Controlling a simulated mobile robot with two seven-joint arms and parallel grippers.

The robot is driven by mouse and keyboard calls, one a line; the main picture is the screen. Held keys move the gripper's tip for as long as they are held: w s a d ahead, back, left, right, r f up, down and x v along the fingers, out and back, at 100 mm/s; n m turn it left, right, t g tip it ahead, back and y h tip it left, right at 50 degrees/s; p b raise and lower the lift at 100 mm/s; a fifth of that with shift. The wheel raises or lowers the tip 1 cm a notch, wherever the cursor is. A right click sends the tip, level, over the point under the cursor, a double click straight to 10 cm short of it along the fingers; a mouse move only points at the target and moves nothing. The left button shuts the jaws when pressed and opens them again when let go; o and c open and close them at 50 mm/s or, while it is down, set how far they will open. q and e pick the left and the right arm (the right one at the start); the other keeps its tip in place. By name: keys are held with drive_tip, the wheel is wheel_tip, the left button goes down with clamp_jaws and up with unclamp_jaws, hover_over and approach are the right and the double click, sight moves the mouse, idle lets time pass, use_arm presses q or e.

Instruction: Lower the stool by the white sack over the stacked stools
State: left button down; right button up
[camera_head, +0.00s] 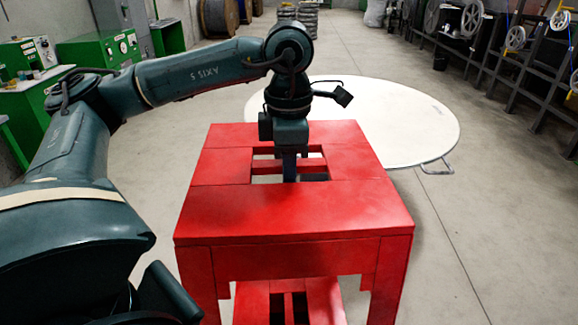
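A red stool (290,222) fills the middle of the head view, its square top facing up with a slotted opening at the centre. My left arm comes in from the left and bends down over it. My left gripper (289,172) points down at the slotted opening; its fingertips are at or in the slots, and I cannot tell whether they grip the bar there. Another red slotted surface (252,305) shows lower down between the stool's legs; I cannot tell if it is a separate stool. A whitish sack (375,13) is far back. My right gripper is out of view.
A round white tabletop (405,125) lies just behind the stool. Green machines (100,48) stand at the left, cable drums (218,17) at the back. Racks with wheels (490,60) line the right. The concrete floor at right is clear.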

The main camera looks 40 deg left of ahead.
use_arm(q)
drive_tip(key=shift+f+b, duration=0.4)
drive_tip(key=shift+b, duration=0.05)
wheel_tip(320, 180, down, 7)
drive_tip(key=b, duration=0.6)
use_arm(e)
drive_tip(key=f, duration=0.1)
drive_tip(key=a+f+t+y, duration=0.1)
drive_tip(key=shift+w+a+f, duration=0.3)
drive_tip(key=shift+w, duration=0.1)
use_arm(q)
drive_tip(key=shift+f+b, duration=0.1)
drive_tip(key=shift+b, duration=0.2)
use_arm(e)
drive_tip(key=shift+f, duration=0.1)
